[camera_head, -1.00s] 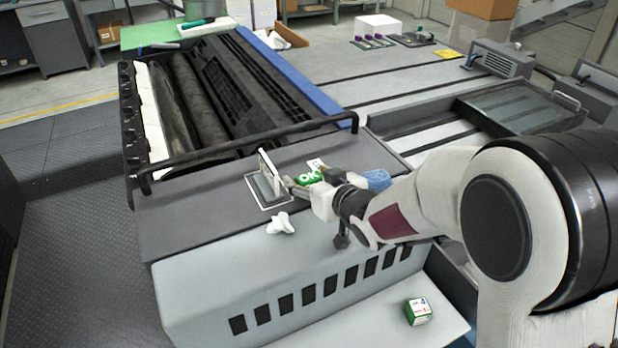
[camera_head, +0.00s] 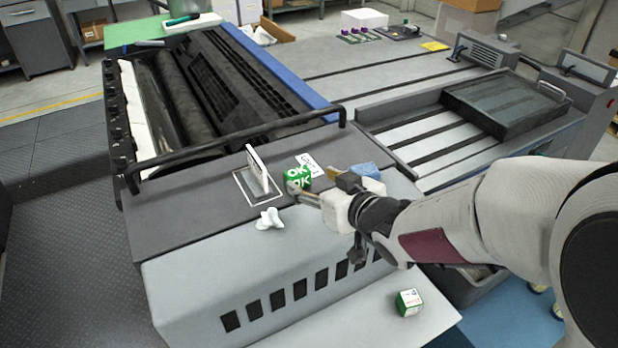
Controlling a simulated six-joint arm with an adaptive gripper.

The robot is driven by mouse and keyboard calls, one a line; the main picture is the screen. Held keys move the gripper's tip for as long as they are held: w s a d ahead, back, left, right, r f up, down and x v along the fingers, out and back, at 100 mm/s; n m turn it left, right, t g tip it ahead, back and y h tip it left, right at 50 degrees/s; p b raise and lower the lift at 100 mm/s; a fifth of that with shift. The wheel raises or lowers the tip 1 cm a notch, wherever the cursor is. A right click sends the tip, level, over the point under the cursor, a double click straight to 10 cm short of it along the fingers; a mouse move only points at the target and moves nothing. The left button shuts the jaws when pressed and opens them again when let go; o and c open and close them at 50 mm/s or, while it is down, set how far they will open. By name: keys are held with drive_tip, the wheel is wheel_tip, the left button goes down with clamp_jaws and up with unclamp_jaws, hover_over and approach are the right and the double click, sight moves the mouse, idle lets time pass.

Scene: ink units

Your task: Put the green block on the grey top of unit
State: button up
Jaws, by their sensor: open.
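A green block (camera_head: 297,172) with white "OK" lettering rests on the dark grey top of the unit (camera_head: 190,213), right of an outlined rectangle. My gripper (camera_head: 316,184) is just right of the block, with its fingers apart. One finger lies in front of the block's lower right part in this view. The block appears upright, and I cannot tell whether a finger touches it.
A white-and-dark plate stands in the outlined rectangle (camera_head: 241,187). Crumpled white cloth (camera_head: 270,219), a white card (camera_head: 310,163) and a blue cloth (camera_head: 365,170) are nearby. A green-and-white box (camera_head: 408,302) sits on the lower ledge. A black rail (camera_head: 240,138) runs behind.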

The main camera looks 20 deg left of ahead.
drive_tip(key=shift+v, duration=1.65)
drive_tip(key=s+d+r+m+h, duration=0.2)
drive_tip(key=d+m+h, duration=0.15)
drive_tip(key=d, duration=0.75)
drive_tip(key=s+d+r+m+h, duration=0.25)
drive_tip(key=d+h, duration=0.25)
drive_tip(key=d, duration=0.7)
drive_tip(key=s+d+f+m+g, duration=0.1)
drive_tip(key=s+d+g, duration=0.1)
drive_tip(key=s, duration=0.8)
drive_tip(key=s+d+f+m+g+h, duration=0.1)
drive_tip(key=s+d+m+g, duration=0.1)
drive_tip(key=s+d, duration=0.3)
drive_tip(key=s, duration=0.4)
drive_tip(key=shift+s+d+f, duration=0.15)
drive_tip(key=shift+s+f, duration=0.05)
drive_tip(key=shift+s, duration=0.2)
